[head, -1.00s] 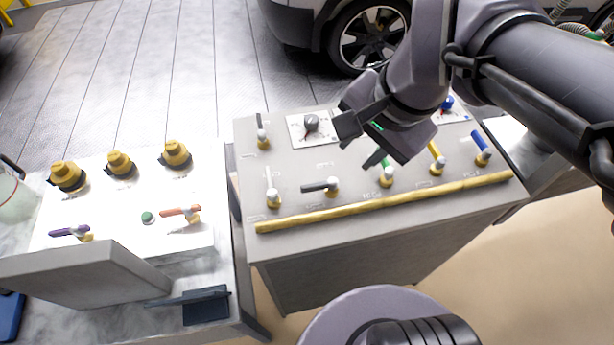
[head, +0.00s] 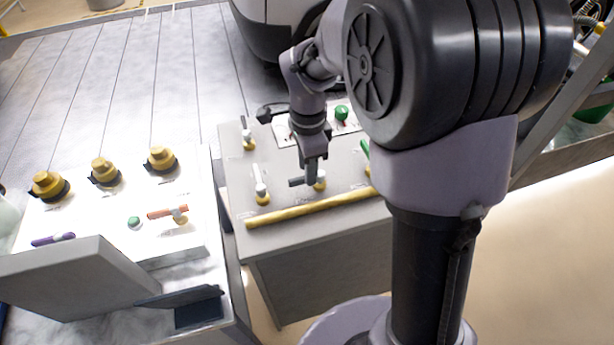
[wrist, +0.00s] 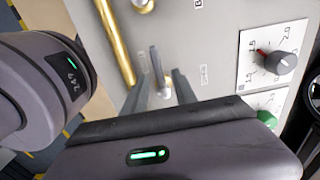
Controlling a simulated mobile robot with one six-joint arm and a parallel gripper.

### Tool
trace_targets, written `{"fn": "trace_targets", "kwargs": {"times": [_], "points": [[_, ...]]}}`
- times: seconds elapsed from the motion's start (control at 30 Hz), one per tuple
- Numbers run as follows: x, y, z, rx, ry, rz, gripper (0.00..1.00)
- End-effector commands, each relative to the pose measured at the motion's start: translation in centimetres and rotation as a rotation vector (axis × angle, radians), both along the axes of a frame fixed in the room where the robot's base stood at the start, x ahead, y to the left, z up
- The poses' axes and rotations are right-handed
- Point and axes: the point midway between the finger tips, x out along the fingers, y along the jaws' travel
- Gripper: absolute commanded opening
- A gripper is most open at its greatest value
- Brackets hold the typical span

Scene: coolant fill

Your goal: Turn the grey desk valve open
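The grey desk valve (head: 296,182) stands in the front row of the grey desk, its dark grey lever pointing left from a brass base in the head view. My gripper (head: 312,178) is over it, pointing down and partly covering it. In the wrist view the grey lever (wrist: 156,68) lies between the two fingers of my gripper (wrist: 160,86), with a gap on each side. The gripper looks open and not closed on the lever. Whether a fingertip touches the valve cannot be told.
A white-handled valve (head: 260,185) stands close on the left, and a dark-levered valve (head: 248,138) behind it. A brass rail (head: 290,215) runs along the desk's front edge. A green knob (head: 341,113) is at the back. A bench with brass caps (head: 160,160) stands left.

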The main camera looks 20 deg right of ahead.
Motion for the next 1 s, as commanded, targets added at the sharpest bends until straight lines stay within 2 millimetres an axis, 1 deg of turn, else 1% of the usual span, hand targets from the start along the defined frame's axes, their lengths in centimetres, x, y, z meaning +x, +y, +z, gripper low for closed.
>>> {"fn": "trace_targets", "kwargs": {"times": [0.03, 0.1, 0.4, 0.57, 0.6, 1.0], "points": [[0.0, 0.0, -0.91, 0.0, 0.001, 0.0, 0.34], [0.0, 0.01, -1.42, 0.001, 0.0, -0.001, 0.34], [0.01, 0.02, -1.57, 0.001, -0.001, 0.0, 0.34], [0.01, 0.01, -1.56, 0.001, -0.001, 0.0, 0.02], [0.01, 0.01, -1.56, 0.001, -0.001, 0.0, 0.0], [0.02, 0.01, -1.55, 0.0, -0.001, 0.0, 0.0]]}}
